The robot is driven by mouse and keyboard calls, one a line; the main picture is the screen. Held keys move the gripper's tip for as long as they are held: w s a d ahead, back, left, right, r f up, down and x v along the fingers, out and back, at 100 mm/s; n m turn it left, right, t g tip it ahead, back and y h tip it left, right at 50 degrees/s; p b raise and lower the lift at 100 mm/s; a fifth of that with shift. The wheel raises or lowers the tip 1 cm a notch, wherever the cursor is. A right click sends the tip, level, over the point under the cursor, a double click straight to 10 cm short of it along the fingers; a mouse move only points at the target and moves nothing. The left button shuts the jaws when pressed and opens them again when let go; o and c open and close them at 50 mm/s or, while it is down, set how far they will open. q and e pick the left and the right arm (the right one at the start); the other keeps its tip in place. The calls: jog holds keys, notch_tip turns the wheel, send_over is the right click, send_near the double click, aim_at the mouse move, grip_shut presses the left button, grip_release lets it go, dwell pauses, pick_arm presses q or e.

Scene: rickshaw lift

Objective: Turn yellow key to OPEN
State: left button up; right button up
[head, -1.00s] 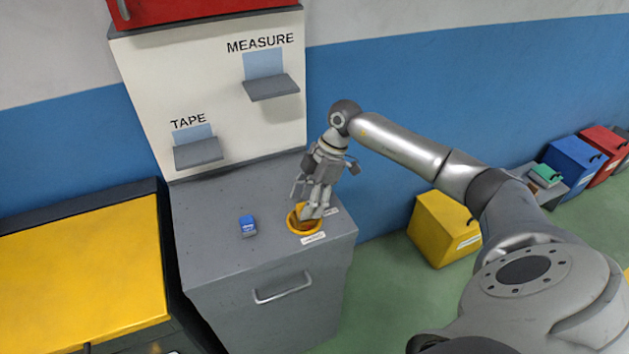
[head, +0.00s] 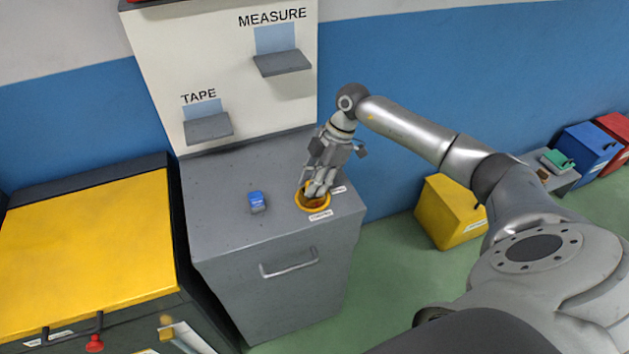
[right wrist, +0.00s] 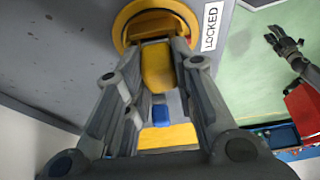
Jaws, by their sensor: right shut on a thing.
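The yellow key (right wrist: 158,66) stands in its round yellow lock ring (head: 302,205) on top of the grey cabinet (head: 232,231). My right gripper (head: 317,193) comes down over the ring. In the right wrist view the key's flat end is between its two fingers, which are shut on it. The label beside the ring (right wrist: 211,27) reads LOCKED. A second small label (head: 338,189) lies at the ring's right, too small to read. My left gripper is outside the head view; a small grey gripper shape (right wrist: 285,45) at the right wrist view's edge seems to be it.
A blue object (head: 257,201) lies on the cabinet, left of the ring. Two small shelves (head: 283,63) (head: 208,128) are on the back panel. A yellow-topped bench (head: 90,235) stands left. A yellow box (head: 448,212) is on the floor at right.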

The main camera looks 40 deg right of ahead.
jog(key=n+g, duration=0.1)
jog(key=n, duration=0.2)
jog(key=shift+w, duration=0.2)
jog(key=shift+s+r, duration=0.1)
jog(key=n+g+b, duration=0.1)
jog(key=n, duration=0.1)
jog(key=shift+n, duration=0.3)
jog(key=shift+n+g+b, duration=0.3)
jog(key=shift+n, duration=0.4)
